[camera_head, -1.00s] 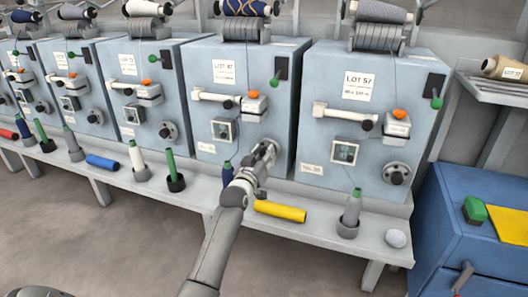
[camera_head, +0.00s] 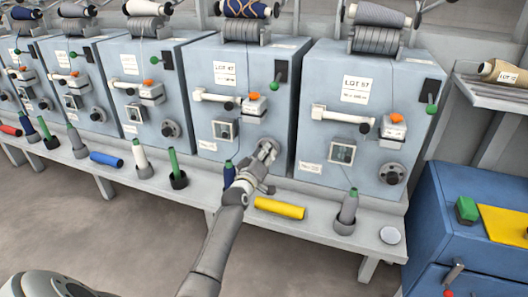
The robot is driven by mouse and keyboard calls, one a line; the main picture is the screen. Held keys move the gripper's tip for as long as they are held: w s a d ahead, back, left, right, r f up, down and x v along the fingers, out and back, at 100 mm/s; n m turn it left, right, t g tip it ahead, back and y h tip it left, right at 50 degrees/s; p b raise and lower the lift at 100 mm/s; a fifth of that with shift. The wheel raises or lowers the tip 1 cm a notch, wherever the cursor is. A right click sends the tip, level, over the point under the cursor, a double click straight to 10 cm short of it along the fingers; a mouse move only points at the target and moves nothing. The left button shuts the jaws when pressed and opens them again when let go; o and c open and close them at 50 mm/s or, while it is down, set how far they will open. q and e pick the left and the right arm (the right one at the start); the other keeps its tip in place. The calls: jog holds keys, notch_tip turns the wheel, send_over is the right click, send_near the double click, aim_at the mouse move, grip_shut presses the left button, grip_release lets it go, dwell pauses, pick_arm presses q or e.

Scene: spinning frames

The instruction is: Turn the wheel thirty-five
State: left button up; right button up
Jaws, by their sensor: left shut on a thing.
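My left gripper (camera_head: 264,156) is at the round wheel (camera_head: 268,148) low on the front of the blue machine marked LOT 47 (camera_head: 226,74). It is shut on that wheel, and its fingers and wrist hide much of it. My right gripper is not in view.
A bench (camera_head: 300,222) runs below the machines. A blue cabinet (camera_head: 440,225) stands at the right. The floor in front is clear.

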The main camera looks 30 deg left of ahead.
pick_arm(q)
jog(key=shift+f+n+p, duration=0.15)
jog(key=shift+n+p, duration=2.35)
jog(key=shift+n, duration=10)
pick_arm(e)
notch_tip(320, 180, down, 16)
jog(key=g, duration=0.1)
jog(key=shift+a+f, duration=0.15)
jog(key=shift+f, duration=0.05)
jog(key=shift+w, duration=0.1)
